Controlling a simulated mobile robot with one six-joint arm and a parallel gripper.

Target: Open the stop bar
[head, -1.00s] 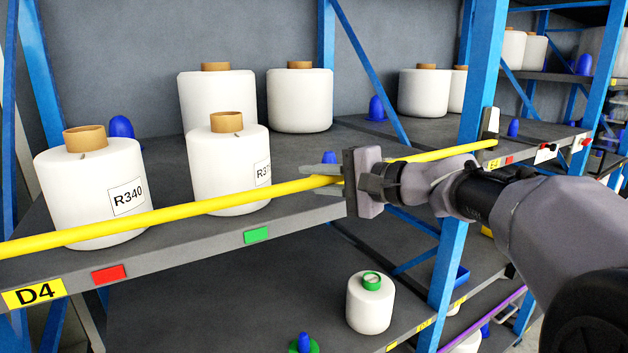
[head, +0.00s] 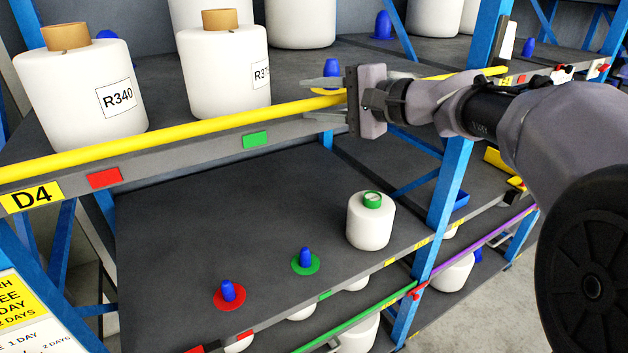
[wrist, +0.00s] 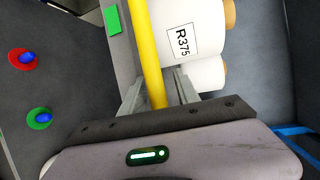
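The stop bar (head: 200,128) is a long yellow rod along the front edge of the upper shelf. It sits low, just above the shelf's front face and around the foot of the front bobbins. My gripper (head: 325,99) is at the bar's middle, with one finger above it and one below. In the wrist view the bar (wrist: 150,55) runs between the two fingers of my gripper (wrist: 158,92). The fingers stand apart around the bar; a gap shows under it in the head view.
White bobbins labelled R340 (head: 80,90) and R375 (head: 225,75) stand behind the bar. A blue upright (head: 448,190) is right of my gripper. The lower shelf (head: 190,220) holds a green-topped bobbin (head: 370,225) and two blue pegs (head: 227,291) (head: 305,257).

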